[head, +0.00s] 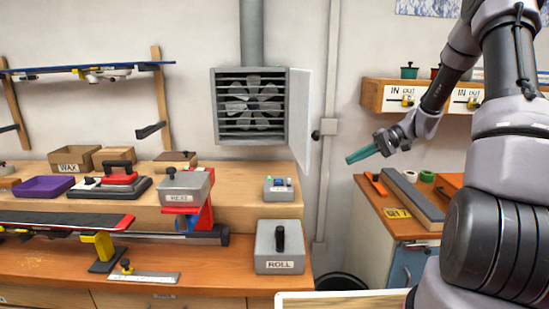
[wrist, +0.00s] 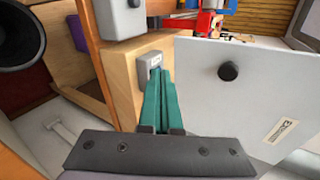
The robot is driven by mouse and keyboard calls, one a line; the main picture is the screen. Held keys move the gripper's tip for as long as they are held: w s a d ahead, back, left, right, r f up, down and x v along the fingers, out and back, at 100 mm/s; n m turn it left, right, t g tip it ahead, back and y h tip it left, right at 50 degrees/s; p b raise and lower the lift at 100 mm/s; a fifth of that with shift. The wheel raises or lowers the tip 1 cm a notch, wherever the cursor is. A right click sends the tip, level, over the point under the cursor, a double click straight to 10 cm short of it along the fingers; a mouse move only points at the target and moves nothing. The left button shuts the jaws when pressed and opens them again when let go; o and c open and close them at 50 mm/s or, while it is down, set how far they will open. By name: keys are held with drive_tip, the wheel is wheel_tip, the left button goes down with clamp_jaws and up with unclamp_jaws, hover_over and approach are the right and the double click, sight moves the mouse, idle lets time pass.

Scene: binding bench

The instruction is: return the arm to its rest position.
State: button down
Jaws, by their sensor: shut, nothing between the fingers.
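My gripper (head: 363,154) shows in the head view right of centre, in the air in front of the wall and above the right-hand bench. Its green fingers are together and hold nothing. In the wrist view the gripper (wrist: 158,85) points away from the camera, with its fingers closed side by side. My arm reaches in from the upper right of the head view. The gripper is apart from the surfaces around it.
A fan box (head: 252,105) with an open white door (head: 301,118) is left of the gripper; the door (wrist: 220,110) fills the right of the wrist view. The main bench (head: 150,257) holds a grey ROLL box (head: 280,249). The right-hand bench (head: 365,190) carries tools.

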drive_tip(key=s+r+m+t+h, duration=0.2)
drive_tip(key=s+r+t+h, duration=0.4)
drive_tip(key=s+r, duration=1.5)
drive_tip(key=s+h, duration=0.4)
drive_tip(key=shift+s+a+m+t, duration=0.2)
drive_tip(key=shift+m+t, duration=0.2)
